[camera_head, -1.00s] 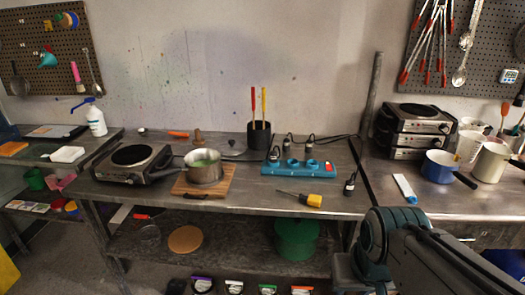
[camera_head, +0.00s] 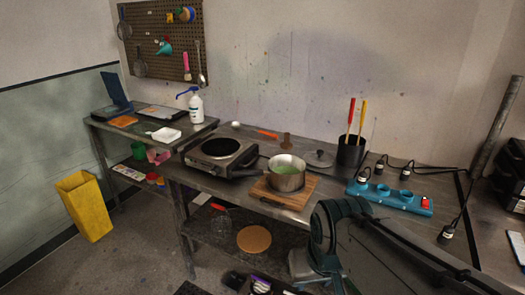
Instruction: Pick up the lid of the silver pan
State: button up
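A silver pan (camera_head: 286,176) stands without a lid on a wooden board (camera_head: 300,196) on the metal table. It holds something green, and its handle points left toward the hot plate. A dark round lid with a knob (camera_head: 319,158) lies on the table behind and right of the pan, apart from it. My arm reaches in from the lower right, in front of the table.
A hot plate (camera_head: 222,154) stands left of the pan. A black holder (camera_head: 350,154) with red and yellow handles stands right of the lid. A blue power strip (camera_head: 390,194) with cables lies further right. A yellow bin (camera_head: 84,205) stands on the floor at left.

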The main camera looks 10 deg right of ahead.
aim_at(320, 159)
jog(key=u, duration=0.3)
jog(key=i, duration=0.65)
jog(key=z, duration=0.6)
jog(key=i, duration=0.8)
jog(key=z, duration=0.9)
